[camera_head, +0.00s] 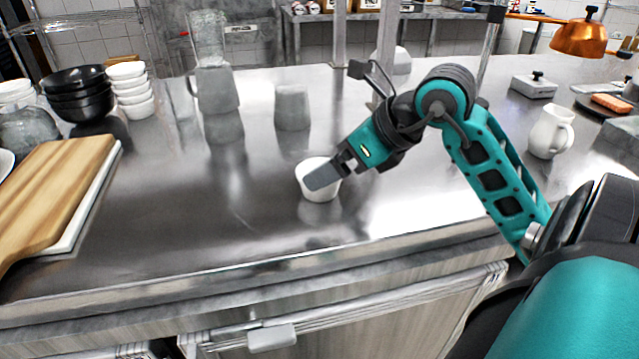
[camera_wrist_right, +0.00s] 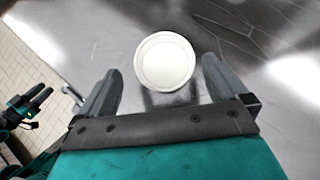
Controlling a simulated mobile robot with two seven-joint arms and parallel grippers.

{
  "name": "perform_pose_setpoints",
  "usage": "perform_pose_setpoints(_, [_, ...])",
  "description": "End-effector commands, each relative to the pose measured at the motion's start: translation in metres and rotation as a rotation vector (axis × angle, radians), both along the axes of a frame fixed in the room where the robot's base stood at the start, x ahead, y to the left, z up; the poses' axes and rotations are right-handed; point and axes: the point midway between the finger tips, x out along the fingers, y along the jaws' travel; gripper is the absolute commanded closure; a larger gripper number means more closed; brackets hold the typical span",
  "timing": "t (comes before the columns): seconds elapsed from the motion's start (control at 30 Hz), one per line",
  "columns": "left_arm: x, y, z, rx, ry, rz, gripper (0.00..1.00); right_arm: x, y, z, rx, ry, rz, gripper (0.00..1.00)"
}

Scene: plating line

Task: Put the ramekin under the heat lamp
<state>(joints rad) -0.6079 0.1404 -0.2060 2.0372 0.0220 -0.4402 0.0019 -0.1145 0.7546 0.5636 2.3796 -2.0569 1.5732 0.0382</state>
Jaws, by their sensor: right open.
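The white ramekin (camera_head: 320,192) stands upright on the steel counter, near the middle of the head view. It also shows as a round white rim in the right wrist view (camera_wrist_right: 164,62). My right gripper (camera_head: 312,182) is open at the ramekin, and a finger hides part of its rim. In the wrist view the ramekin lies between the lines of the two fingers, with a gap on each side. The copper heat lamp (camera_head: 578,38) hangs at the upper right, far from the ramekin. My left gripper (camera_wrist_right: 28,105) shows small at the left of the wrist view.
A white jug (camera_head: 551,132) and a lidded metal box (camera_head: 534,87) stand at the right. A grey cup (camera_head: 292,107) and a blender (camera_head: 214,85) stand behind the ramekin. Black bowls (camera_head: 77,95) and a wooden board (camera_head: 50,190) are at the left. The counter around the ramekin is clear.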

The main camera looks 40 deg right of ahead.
Motion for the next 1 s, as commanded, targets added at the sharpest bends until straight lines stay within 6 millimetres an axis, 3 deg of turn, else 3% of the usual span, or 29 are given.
perform_pose_setpoints(0.17, [0.002,0.0,0.0,0.001,-0.004,0.0,0.57,0.006,0.001,-0.009,0.002,0.001,-0.001,0.0])
perform_pose_setpoints(0.43, [0.003,0.002,-0.003,0.007,-0.005,-0.004,0.57,0.028,0.003,-0.04,0.002,-0.002,0.0,0.0])
perform_pose_setpoints(0.77, [0.005,0.003,-0.002,0.009,-0.008,-0.005,0.57,0.034,0.004,-0.046,-0.001,-0.001,0.0,0.0])
perform_pose_setpoints(1.0, [0.005,0.003,-0.002,0.009,-0.009,-0.005,0.57,0.034,0.004,-0.046,-0.001,-0.001,0.0,0.22])
